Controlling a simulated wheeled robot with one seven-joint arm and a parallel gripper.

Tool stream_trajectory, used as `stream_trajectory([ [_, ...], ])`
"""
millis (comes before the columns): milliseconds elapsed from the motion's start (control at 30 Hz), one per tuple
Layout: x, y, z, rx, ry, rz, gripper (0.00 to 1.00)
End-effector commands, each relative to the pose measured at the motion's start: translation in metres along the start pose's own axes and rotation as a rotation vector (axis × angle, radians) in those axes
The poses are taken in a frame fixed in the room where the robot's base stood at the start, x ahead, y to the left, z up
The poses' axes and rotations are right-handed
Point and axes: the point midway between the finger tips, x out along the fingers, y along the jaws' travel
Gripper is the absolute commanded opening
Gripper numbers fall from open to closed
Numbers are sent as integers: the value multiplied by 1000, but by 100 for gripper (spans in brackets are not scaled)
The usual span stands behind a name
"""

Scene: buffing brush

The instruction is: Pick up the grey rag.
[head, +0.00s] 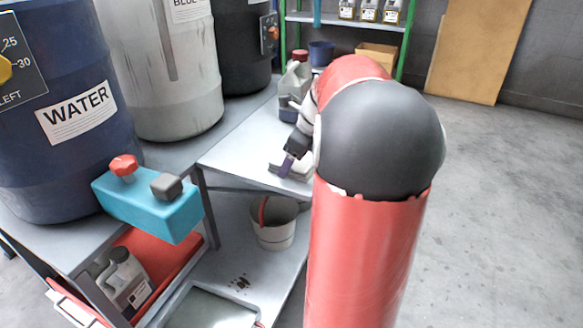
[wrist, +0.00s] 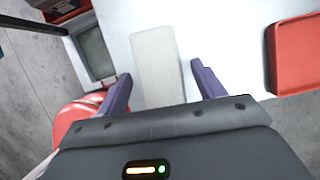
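A light grey folded rag (wrist: 157,62) lies flat on the white table top in the wrist view, as a long strip between my two fingers. My gripper (wrist: 161,72) is open, with one purple finger on each side of the rag and a gap on both sides. Whether the fingertips are level with the rag or above it is hard to tell. In the head view my gripper (head: 287,165) is over the table, partly hidden by my red arm. A pale edge of what looks like the rag (head: 301,170) shows beside it.
A red tray (wrist: 296,55) is at the right in the wrist view. In the head view a grey jug (head: 294,85) stands behind my gripper on the table (head: 235,150). A bucket (head: 273,225) stands below. Large drums (head: 55,150) and a teal box (head: 150,208) are at left.

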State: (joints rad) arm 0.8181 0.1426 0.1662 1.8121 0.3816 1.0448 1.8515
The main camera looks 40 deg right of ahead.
Motion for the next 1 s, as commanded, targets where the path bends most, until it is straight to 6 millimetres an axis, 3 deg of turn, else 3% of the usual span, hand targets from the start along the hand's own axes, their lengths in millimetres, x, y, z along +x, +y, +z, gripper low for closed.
stream_trajectory([
  [33, 0, 0, 0, 0, 0, 0, 62],
  [300, 0, 0, 0, -1, 0, 0, 28],
  [667, -6, 0, 3, -2, -1, -1, 27],
  [867, -29, 0, 13, -3, -1, -3, 27],
  [1000, -59, 0, 25, -4, -2, -3, 27],
])
